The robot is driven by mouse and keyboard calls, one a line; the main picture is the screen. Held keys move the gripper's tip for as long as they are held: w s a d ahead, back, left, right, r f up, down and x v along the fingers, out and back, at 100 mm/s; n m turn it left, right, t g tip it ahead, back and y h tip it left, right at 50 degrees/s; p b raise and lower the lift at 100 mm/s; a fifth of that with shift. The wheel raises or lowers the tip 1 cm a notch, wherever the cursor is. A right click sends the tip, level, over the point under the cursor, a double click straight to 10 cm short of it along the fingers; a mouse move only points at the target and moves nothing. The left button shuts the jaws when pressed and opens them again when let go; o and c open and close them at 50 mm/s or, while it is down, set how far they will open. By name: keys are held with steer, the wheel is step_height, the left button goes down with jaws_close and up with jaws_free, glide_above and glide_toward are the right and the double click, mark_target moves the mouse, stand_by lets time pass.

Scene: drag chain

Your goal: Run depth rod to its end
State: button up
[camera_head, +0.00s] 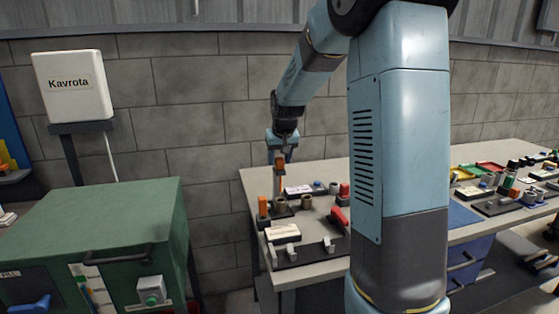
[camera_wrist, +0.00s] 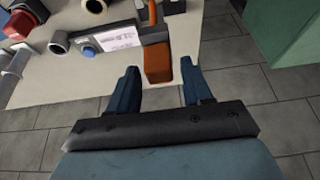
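An orange block (camera_wrist: 158,62) with a thin orange upright behind it stands at a dark grey bar with a white label (camera_wrist: 118,38). In the head view the orange part (camera_head: 280,165) shows upright near the table's far left edge, beside the white label (camera_head: 298,190). Which piece is the depth rod I cannot tell for sure. My gripper (camera_wrist: 157,82) is open, its two blue fingers apart, with the orange block just ahead of and between the tips. It appears empty. In the head view my gripper (camera_head: 281,138) is small above the orange part.
A blue knob (camera_wrist: 88,50), a grey ring (camera_wrist: 60,42) and a red block (camera_wrist: 22,22) stand left of the label. Another orange block (camera_head: 263,207) and a labelled fixture (camera_head: 283,232) are nearer on the table (camera_head: 315,262). A green cabinet (camera_head: 110,215) stands left, across a gap.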

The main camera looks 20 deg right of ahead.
steer(key=shift+o, duration=0.3)
steer(key=shift+f, duration=0.1)
steer(key=v, duration=1.3)
steer(key=shift+r, duration=0.35)
steer(key=shift+s+a, duration=0.1)
steer(key=shift+s, duration=0.1)
steer(key=s+a+f, duration=0.2)
steer(key=s, duration=1.3)
steer(key=s+a+f+n+t, duration=0.1)
steer(key=s+a, duration=0.2)
steer(key=s, duration=1.3)
steer(key=shift+f, duration=0.4)
